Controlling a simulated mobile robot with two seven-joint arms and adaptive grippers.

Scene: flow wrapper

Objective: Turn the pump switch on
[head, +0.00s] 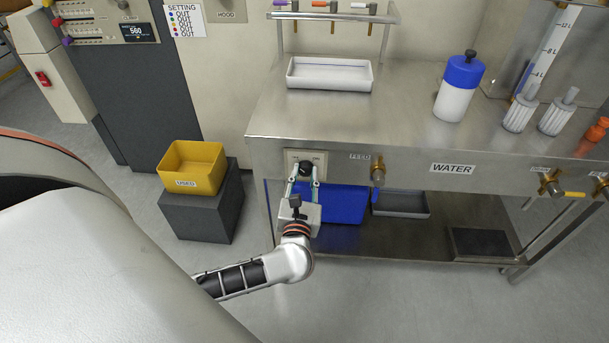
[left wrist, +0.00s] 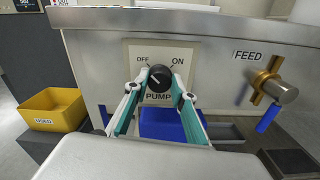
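The pump switch is a round black knob (left wrist: 158,78) on a pale plate marked OFF at upper left, ON at upper right and PUMP below. Its light mark seems to point up and left, toward OFF. In the head view the knob (head: 305,168) is on the front of the steel bench, near its left end. My left gripper (head: 304,178) is right in front of it. In the left wrist view the left gripper's fingertips (left wrist: 160,80) are apart, one at each side of the knob; contact is not clear. My right gripper is not in view.
A brass FEED valve (head: 377,172) sticks out right of the switch, with the WATER label (head: 452,168) beyond. A blue bin (head: 342,204) and grey tray (head: 412,204) are below the bench top. A yellow bin (head: 193,166) stands on a dark block at left.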

